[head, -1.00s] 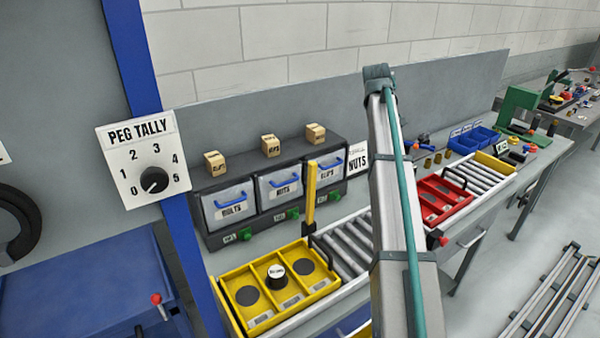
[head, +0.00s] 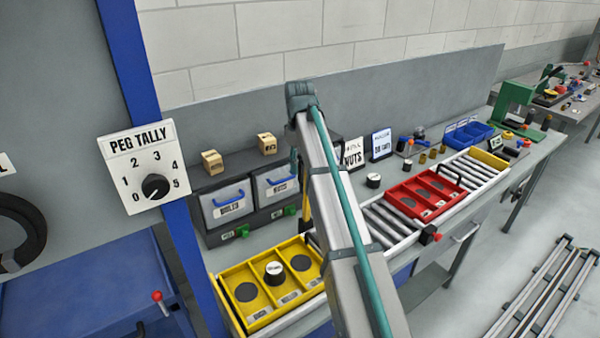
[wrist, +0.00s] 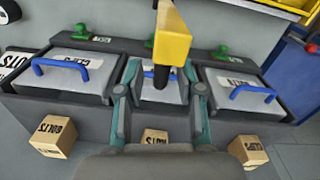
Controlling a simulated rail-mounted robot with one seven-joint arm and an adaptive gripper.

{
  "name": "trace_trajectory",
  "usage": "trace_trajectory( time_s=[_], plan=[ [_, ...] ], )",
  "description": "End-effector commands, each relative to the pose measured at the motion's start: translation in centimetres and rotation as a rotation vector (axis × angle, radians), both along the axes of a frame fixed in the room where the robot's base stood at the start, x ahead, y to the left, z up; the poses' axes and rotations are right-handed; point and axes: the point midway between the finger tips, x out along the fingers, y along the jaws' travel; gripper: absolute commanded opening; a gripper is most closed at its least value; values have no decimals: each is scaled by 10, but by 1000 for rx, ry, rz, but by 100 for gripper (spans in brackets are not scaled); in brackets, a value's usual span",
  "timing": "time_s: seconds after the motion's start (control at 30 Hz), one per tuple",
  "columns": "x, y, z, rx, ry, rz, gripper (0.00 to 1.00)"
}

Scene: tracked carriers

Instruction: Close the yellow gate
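The yellow gate (head: 305,207) stands upright behind the yellow carrier in the head view, mostly hidden by my arm. In the wrist view the yellow gate (wrist: 172,36) shows as a thick bar with a dark pin below its end. My gripper (wrist: 160,76) is open in the wrist view, one finger on each side of the bar's end and the dark pin. I cannot tell whether the fingers touch the bar.
Drawers with blue handles (head: 231,203) stand behind the carrier, with small wooden blocks (head: 212,162) on top. A red carrier (head: 393,199) sits farther along the rollers (head: 388,226). The peg tally dial (head: 155,187) is at left.

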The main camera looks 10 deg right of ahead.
Motion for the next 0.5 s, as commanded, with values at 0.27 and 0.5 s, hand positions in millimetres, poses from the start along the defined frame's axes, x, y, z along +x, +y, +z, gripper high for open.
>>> trace_trajectory(
  time_s=[0.27,0.5],
  plan=[
    [0,-1,-35,-1,1,0,37],
    [0,-1,-45,0,-1,0,37]
  ],
)
